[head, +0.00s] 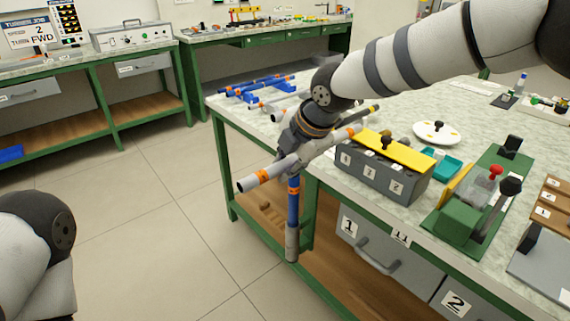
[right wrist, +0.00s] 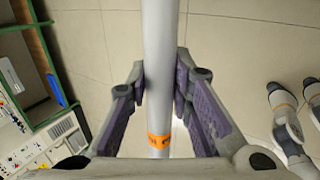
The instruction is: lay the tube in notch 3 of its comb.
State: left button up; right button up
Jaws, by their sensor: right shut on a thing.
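The tube, pale grey with orange bands, shows slanting across the head view (head: 249,183) and running top to bottom in the right wrist view (right wrist: 159,60). My right gripper (head: 290,160) is shut on it, with one pad on each side (right wrist: 160,88), in the air past the table's left front edge. A blue and grey upright piece with orange (head: 293,208) shows just below the gripper; I cannot tell what it belongs to. Blue comb-like racks (head: 262,95) with rods stand on the table's far left corner. Their notch numbers cannot be read. My left gripper is out of view.
A dark numbered box with a yellow top (head: 378,180) stands near the table's front edge. A teal tray (head: 440,164), a white round plate (head: 436,131) and a green fixture (head: 458,217) lie to its right. Open floor (head: 160,220) lies left of the table.

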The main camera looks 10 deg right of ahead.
aim_at(251, 88)
jog(key=i+l, duration=0.15)
jog(key=i, duration=0.65)
jog(key=i+l, duration=0.1)
jog(key=i, duration=0.7)
